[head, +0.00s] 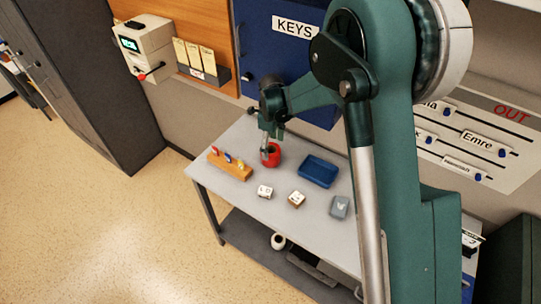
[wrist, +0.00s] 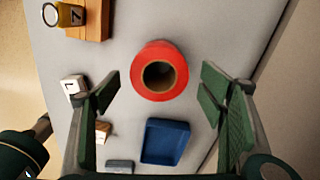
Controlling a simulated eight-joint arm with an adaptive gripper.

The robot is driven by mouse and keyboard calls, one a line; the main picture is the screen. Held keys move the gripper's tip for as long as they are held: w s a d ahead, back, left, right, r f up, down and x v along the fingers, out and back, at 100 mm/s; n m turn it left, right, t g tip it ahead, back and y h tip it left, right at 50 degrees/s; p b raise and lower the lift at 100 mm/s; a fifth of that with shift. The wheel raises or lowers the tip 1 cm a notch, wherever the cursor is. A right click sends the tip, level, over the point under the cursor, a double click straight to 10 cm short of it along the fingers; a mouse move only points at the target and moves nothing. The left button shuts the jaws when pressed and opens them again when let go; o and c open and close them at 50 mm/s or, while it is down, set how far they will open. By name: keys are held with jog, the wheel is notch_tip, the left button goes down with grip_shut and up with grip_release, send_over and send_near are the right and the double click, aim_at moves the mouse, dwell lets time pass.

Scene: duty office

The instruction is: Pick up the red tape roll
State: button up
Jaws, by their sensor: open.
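The red tape roll (head: 274,156) lies flat on the grey table, towards its back edge in the head view. In the wrist view the red tape roll (wrist: 160,50) is at the upper middle, with its brown core and dark hole facing the camera. My gripper (head: 265,152) is just above the roll in the head view and partly covers it. In the wrist view my gripper (wrist: 160,90) is open, its two green-padded fingers wide apart and empty. The roll appears between and slightly beyond the fingertips. I cannot tell the exact height gap.
A blue tray (head: 318,171) stands right of the roll. A wooden block with tags (head: 230,168) is to the left. White (head: 265,191), brown (head: 296,198) and grey (head: 339,206) small blocks sit in front. The wall with the blue key cabinet (head: 285,55) rises behind the table.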

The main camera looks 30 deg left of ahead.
aim_at(271, 149)
jog(key=shift+s+f+p, duration=0.1)
jog(key=shift+f+p, duration=0.45)
jog(key=shift+f, duration=2.05)
jog(key=c, duration=1.1)
jog(key=shift+r, duration=0.15)
jog(key=shift+r+b, duration=0.65)
jog(key=shift+r, duration=4.25)
